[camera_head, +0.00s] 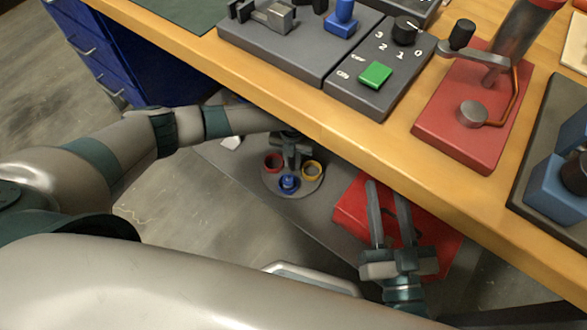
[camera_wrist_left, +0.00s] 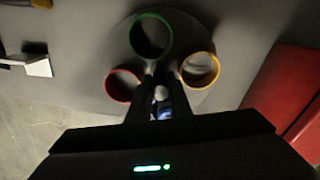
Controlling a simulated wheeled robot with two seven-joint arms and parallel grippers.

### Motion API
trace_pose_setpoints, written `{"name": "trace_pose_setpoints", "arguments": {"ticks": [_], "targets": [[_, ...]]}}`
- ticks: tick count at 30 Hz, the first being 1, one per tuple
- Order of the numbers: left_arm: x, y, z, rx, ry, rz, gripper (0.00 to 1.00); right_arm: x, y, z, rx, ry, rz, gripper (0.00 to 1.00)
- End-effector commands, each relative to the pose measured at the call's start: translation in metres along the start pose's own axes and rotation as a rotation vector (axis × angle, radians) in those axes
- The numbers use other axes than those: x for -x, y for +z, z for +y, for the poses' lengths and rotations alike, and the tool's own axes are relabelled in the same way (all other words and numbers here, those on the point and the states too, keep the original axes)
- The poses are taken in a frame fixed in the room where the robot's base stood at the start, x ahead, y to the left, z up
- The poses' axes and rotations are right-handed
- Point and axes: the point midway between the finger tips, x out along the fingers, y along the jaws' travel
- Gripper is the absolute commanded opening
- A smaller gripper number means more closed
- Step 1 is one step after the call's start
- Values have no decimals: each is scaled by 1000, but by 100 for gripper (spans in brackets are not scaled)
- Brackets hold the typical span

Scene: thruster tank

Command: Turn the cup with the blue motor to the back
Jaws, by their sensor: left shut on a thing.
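A round grey turntable (camera_head: 292,194) lies on the low shelf under the bench and carries coloured cups. The cup with the blue motor (camera_head: 288,184) is at its near side, toward me. The red cup (camera_head: 273,162) is at left and the yellow cup (camera_head: 313,169) at right. The green cup (camera_wrist_left: 151,36) shows at the far side in the left wrist view; my gripper hides it in the head view. My left gripper (camera_head: 290,155) points down at the turntable's middle, shut on a pale central knob (camera_wrist_left: 161,93). My right gripper (camera_head: 387,190) is open and empty.
The wooden bench edge (camera_head: 330,140) runs just above my left gripper. A red box (camera_head: 350,210) lies on the shelf at right, beneath my right gripper. A small white block (camera_wrist_left: 38,67) lies left of the turntable. A blue drawer cabinet (camera_head: 110,60) stands at back left.

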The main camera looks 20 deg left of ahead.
Motion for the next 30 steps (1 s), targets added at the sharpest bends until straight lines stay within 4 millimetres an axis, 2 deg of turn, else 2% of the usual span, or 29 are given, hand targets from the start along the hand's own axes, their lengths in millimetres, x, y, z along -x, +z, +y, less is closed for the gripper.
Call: {"name": "trace_pose_setpoints", "arguments": {"ticks": [5, 17, 30], "targets": [[0, 0, 0, -79, 1, 0, 0, 0, 3, 0, 0, 0, 0, 33], [0, 0, 0, -99, 1, 0, 0, 0, 3, 0, 0, 0, 0, 33], [-1, 0, 0, -357, 0, 0, 0, 1, 12, 1, 0, 0, 0, 33]]}}
